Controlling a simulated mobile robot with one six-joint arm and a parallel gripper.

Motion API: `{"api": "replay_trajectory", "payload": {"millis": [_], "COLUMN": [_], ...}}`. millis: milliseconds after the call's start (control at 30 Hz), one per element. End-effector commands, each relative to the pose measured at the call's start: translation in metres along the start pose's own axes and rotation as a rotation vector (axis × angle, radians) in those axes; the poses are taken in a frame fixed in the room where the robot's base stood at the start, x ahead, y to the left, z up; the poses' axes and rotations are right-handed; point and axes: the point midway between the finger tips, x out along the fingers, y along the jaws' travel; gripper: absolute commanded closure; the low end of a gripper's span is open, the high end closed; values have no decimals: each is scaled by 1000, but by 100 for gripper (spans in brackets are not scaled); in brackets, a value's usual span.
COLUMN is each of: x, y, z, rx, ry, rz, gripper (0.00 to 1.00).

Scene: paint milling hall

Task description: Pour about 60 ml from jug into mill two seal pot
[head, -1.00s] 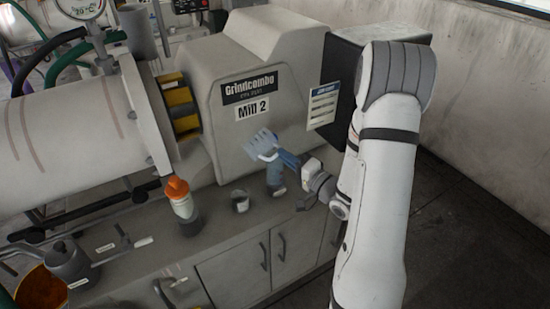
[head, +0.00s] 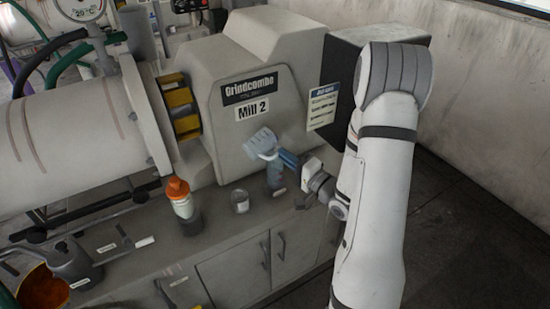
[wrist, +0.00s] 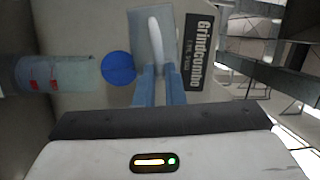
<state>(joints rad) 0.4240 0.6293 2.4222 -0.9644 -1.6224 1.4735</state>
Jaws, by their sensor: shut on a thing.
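My gripper (head: 286,158) is in front of the Mill 2 housing, its blue fingers shut on a pale, translucent vessel (head: 262,141) that I take for the jug. In the wrist view the jug (wrist: 148,38) shows with a white handle bar between the fingers (wrist: 158,88). It is held above the counter and looks tilted; its contents cannot be made out. A bluish cylinder (head: 275,178) stands below the gripper. In the wrist view a translucent cylinder with red marks (wrist: 45,73) and a blue disc (wrist: 118,68) are left of the jug. I cannot tell which thing is the seal pot.
The Mill 2 housing (head: 258,65) rises behind the counter (head: 215,235). A small open cup (head: 240,201) and an orange-topped bottle (head: 182,203) stand left of the gripper. A sign (head: 322,105) hangs near my arm.

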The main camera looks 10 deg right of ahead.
Motion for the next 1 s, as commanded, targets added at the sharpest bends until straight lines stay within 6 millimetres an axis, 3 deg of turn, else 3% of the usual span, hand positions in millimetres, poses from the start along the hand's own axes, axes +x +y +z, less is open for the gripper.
{"api": "replay_trajectory", "payload": {"millis": [233, 367, 500, 700, 1000], "x": [0, -2, -2, -1, -2], "y": [2, 17, 19, 14, 28], "z": [0, 10, 14, 13, 17], "rx": [-1, -225, -410, -444, -605], "ry": [0, -26, -48, -53, -71], "rz": [-1, 4, 12, 15, 21], "gripper": [100, 100, 100, 100, 100]}}
